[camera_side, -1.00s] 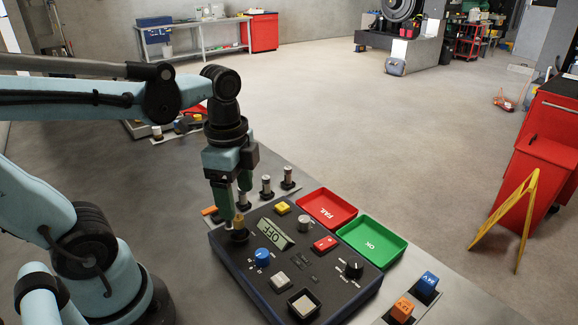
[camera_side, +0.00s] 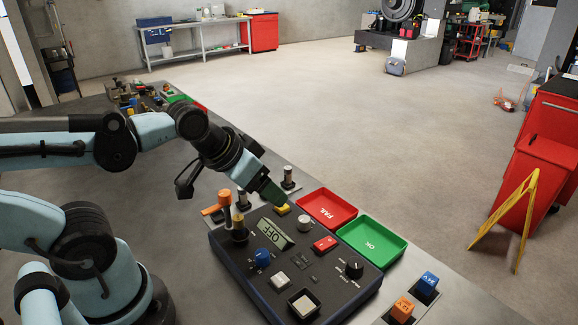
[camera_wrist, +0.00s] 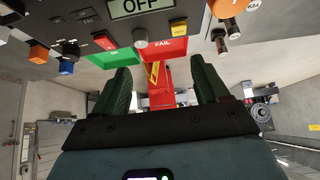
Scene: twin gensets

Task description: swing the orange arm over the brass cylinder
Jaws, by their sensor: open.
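The orange arm (camera_side: 211,210) is at the far left corner of the black control box, beside an upright orange-topped post (camera_side: 225,197). It points left, away from the brass cylinder (camera_side: 239,220), which stands upright in a black holder on the box's left corner. Orange also shows at the top edge of the wrist view (camera_wrist: 225,7); I cannot make out the brass cylinder there. My gripper (camera_side: 279,198) is tilted, right of the cylinder, near the yellow button (camera_side: 282,209). Its green fingers are apart and empty in the wrist view (camera_wrist: 161,85).
The control box has an OFF display (camera_side: 274,234), blue knob (camera_side: 262,256) and red switch (camera_side: 325,243). Behind it are the red FAIL tray (camera_side: 327,207), green OK tray (camera_side: 372,241) and upright pegs (camera_side: 288,177), one partly hidden by my gripper. Orange and blue blocks sit at right.

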